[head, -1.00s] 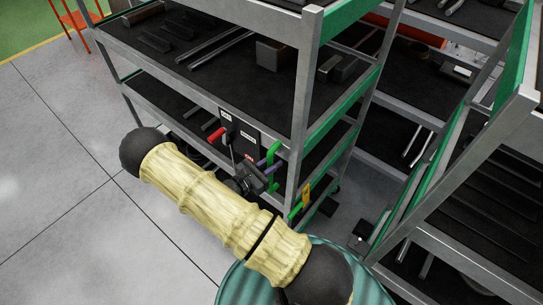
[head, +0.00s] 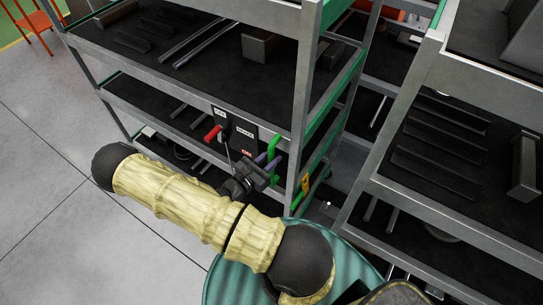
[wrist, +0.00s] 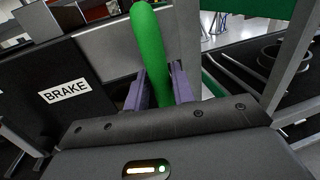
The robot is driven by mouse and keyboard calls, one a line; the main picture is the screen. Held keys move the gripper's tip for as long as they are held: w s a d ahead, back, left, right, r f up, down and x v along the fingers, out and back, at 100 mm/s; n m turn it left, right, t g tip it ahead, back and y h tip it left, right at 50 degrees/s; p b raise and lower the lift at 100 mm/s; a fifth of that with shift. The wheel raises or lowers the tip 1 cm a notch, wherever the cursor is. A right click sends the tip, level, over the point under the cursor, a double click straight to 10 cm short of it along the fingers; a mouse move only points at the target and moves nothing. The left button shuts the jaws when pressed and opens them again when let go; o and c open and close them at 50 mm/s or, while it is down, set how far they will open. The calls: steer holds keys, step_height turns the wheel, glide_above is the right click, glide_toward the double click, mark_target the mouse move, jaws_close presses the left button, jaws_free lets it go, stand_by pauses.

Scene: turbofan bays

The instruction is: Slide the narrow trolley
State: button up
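The narrow trolley is the grey metal rack (head: 307,60) with black shelves and green trim, in the middle of the head view. On its end is a black panel (head: 240,128) with a red lever (head: 212,133); the wrist view shows a BRAKE label (wrist: 66,92). An upright green handle (head: 274,148) stands beside the panel. My gripper (head: 265,166) is at this handle. In the wrist view its two purple fingers (wrist: 160,88) stand on either side of the green handle (wrist: 147,45) and look closed on it. The handle's lower part is hidden by the gripper body.
Another grey rack (head: 400,120) stands close on the right, with a narrow gap between it and the trolley. Metal parts lie on the shelves. Open grey floor (head: 60,220) lies to the left. An orange stand (head: 32,22) is at the far upper left.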

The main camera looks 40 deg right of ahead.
steer(key=shift+o, duration=1)
steer(key=shift+d, duration=0.15)
steer(key=s+a+b, duration=0.2)
steer(key=a+b, duration=0.4)
steer(key=a, duration=1.1)
steer(key=shift+s, duration=0.25)
steer(key=shift+a+r, duration=0.1)
